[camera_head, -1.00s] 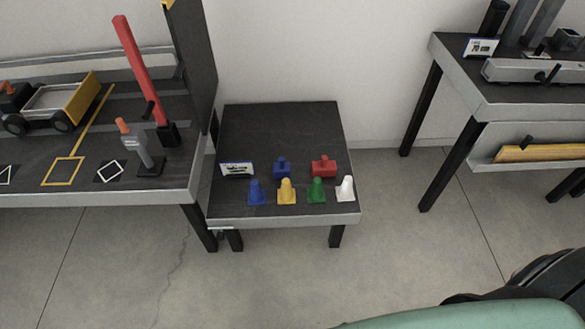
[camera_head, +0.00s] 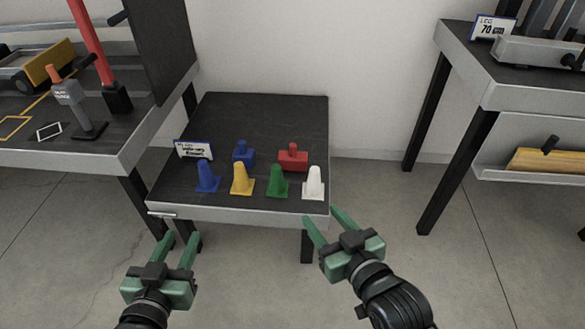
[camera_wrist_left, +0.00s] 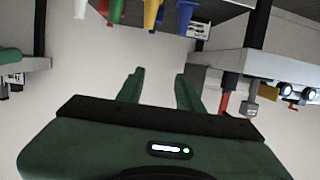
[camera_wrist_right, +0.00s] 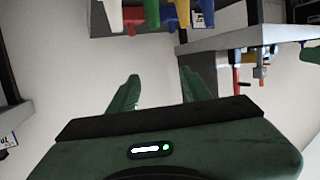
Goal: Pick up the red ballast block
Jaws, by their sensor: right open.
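The red ballast block (camera_head: 293,158), with a small knob on top, sits on the low dark table (camera_head: 265,115), behind the green and white cones. A similar blue block (camera_head: 243,152) is left of it. My left gripper (camera_head: 180,240) is open and empty in front of the table's left part, short of its front edge. My right gripper (camera_head: 325,222) is open and empty near the table's front right corner, with the block beyond it. The right wrist view shows its open fingers (camera_wrist_right: 160,90). The left wrist view shows open fingers (camera_wrist_left: 158,88) too.
A label card (camera_head: 194,149) stands at left. Taller benches flank it at left (camera_head: 130,150) and right (camera_head: 520,97). The table's back is clear.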

